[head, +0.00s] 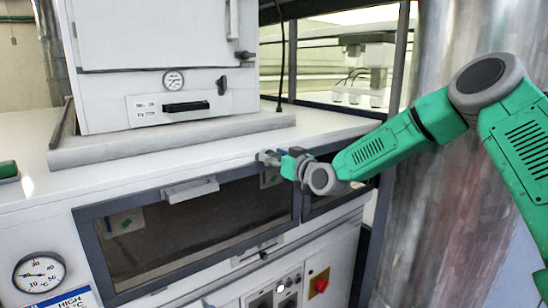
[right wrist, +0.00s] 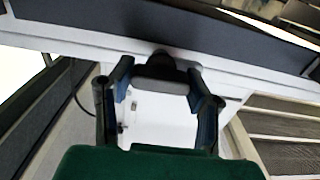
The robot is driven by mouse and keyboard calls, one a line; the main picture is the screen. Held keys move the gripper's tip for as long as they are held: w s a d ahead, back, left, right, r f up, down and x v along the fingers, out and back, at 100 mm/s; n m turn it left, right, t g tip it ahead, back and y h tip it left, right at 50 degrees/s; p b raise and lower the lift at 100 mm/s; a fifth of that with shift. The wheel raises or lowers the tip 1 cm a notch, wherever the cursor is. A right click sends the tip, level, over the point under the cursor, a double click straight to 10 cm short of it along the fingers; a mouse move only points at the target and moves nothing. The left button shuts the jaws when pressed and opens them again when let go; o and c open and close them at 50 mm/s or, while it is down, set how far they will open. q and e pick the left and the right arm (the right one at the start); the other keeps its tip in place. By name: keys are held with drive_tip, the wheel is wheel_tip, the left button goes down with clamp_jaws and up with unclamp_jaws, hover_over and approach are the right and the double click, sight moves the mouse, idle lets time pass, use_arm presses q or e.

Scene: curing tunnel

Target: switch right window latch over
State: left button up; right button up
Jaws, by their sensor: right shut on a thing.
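My right gripper (head: 270,158) is at the top edge of the dark-framed window (head: 190,235), near its right end. In the right wrist view, my right gripper (right wrist: 160,76) has its two blue-grey fingers on either side of a grey latch handle (right wrist: 160,87). It is shut on this latch, which lies crosswise between the fingers. A dark round pivot (right wrist: 161,60) shows just behind the latch, against the white panel. In the head view the latch is mostly hidden by the gripper. My left gripper is not in view.
A white oven box (head: 150,40) with a small gauge stands on the white cabinet top (head: 110,188). A grey pull handle (head: 190,190) sits at the window's top edge. A dial thermometer (head: 38,275) is at lower left. A shiny metal column (head: 405,200) stands at right, behind my arm.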

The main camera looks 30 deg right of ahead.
drive_tip(key=shift+a+f+n, duration=0.3)
drive_tip(key=n+b, duration=0.1)
drive_tip(key=n, duration=0.1)
drive_tip(key=shift+s+d+f+n+b, duration=0.1)
drive_tip(key=shift+d+f+n+b, duration=0.05)
drive_tip(key=shift+n+b, duration=0.2)
drive_tip(key=n+b, duration=0.1)
drive_tip(key=n, duration=0.1)
drive_tip(key=shift+n+b, duration=0.3)
drive_tip(key=shift+n, duration=0.05)
drive_tip(key=n+b, duration=0.2)
drive_tip(key=shift+f+n, duration=0.1)
drive_tip(key=shift+n, duration=0.2)
drive_tip(key=n+b, duration=0.8)
drive_tip(key=shift+n, duration=0.3)
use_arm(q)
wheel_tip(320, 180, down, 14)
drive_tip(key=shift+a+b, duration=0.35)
use_arm(e)
drive_tip(key=shift+r+n, duration=0.3)
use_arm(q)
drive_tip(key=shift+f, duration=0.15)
use_arm(e)
drive_tip(key=shift+d, duration=0.1)
drive_tip(key=shift+r, duration=0.1)
